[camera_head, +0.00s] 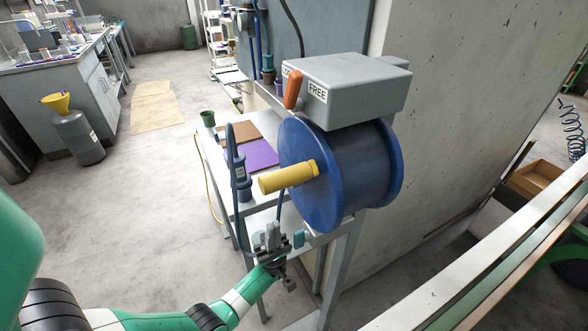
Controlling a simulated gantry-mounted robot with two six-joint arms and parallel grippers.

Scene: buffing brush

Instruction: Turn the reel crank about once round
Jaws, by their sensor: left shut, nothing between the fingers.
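A large blue reel (347,177) is mounted at the end of a narrow table. Its yellow crank handle (288,177) sticks out toward the left from the reel's face. A grey box above the reel (358,88) carries an orange lever (293,90) and labels; one reads FREE and the other is partly hidden by the lever. My left gripper (273,238) is shut and empty. It appears below the crank handle in the picture, in front of the table, apart from the handle. My right gripper is not in view.
A dark blue hose (237,170) hangs left of the reel. The table (211,160) holds a purple sheet (261,155), a brown board and a green cup (208,118). A wall stands close behind the reel. The floor at left is open.

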